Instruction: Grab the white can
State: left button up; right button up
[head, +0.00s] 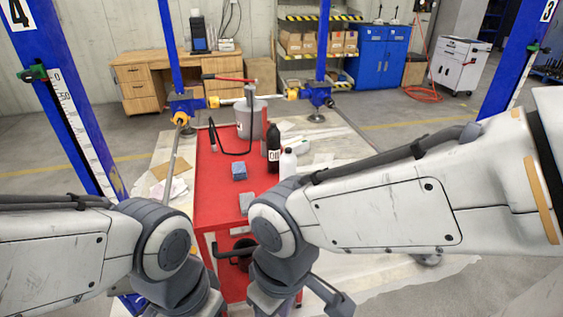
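A small white bottle-like can (288,163) stands upright on the red cart (215,172), toward its right edge. My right arm partly hides its lower part. A black bottle with a pale label (273,147) stands just behind and left of it. Another whitish container (299,147) appears to lie behind it, to the right. My two arms reach in from the left and right and bend down at the front of the cart. Neither pair of fingertips shows, so I cannot see whether the grippers are open or shut.
A grey pump canister (250,119) with a black hose stands at the cart's back. A blue box (239,172) and a grey block (246,202) lie on the cart. Blue lift posts (63,90) flank it. The cart's left middle is clear.

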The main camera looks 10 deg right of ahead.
aim_at(287, 162)
jog(key=z, duration=1.5)
jog(key=i, duration=1)
jog(key=u, duration=1.55)
jog(key=k, duration=0.3)
